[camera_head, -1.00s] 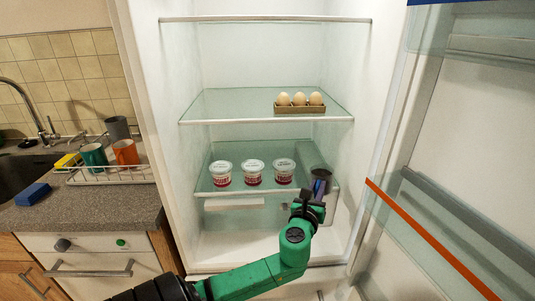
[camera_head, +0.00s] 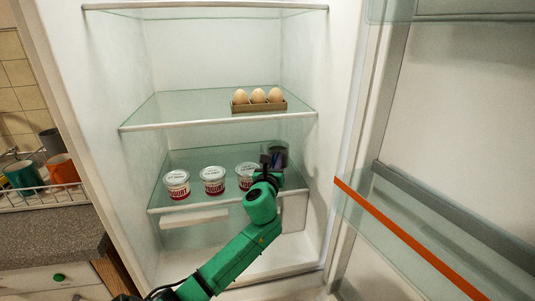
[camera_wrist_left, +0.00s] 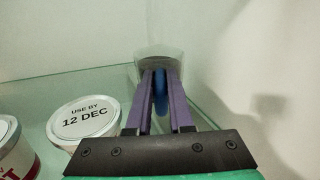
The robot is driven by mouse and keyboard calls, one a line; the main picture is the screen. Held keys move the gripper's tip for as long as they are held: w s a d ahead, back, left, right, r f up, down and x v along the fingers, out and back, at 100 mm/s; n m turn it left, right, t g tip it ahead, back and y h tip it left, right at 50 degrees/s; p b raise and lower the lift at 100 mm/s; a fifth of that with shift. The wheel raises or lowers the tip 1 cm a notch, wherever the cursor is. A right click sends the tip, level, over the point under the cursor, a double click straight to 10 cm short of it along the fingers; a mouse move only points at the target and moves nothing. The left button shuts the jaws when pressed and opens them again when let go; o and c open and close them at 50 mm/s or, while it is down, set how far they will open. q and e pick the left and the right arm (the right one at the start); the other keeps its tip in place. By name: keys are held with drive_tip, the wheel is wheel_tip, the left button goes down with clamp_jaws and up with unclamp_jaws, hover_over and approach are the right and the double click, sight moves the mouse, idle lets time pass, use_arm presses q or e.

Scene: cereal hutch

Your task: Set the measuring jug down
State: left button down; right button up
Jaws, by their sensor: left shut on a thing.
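The measuring jug (camera_head: 279,152) looks dark and see-through, with a blue handle. It is inside the fridge at the right end of the lower glass shelf (camera_head: 176,207), right of the yogurt pots. My left gripper (camera_head: 271,163) is shut on the jug's handle and hides part of the jug in the head view. In the left wrist view, the purple fingers (camera_wrist_left: 160,76) close on the blue handle, with the clear jug (camera_wrist_left: 160,55) beyond them. I cannot tell whether its base touches the shelf. My right gripper is not in view.
Three yogurt pots (camera_head: 213,180) stand in a row on the lower shelf; the nearest lid (camera_wrist_left: 84,121) is just left of my gripper. An egg carton (camera_head: 259,106) sits on the shelf above. The fridge door (camera_head: 465,130) stands open at right.

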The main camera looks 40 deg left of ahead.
use_arm(q)
wheel_tip(320, 180, down, 4)
drive_tip(key=shift+b, duration=0.65)
drive_tip(key=c, duration=0.8)
unclamp_jaws()
drive_tip(key=shift+s, duration=0.1)
drive_tip(key=v, duration=1.2)
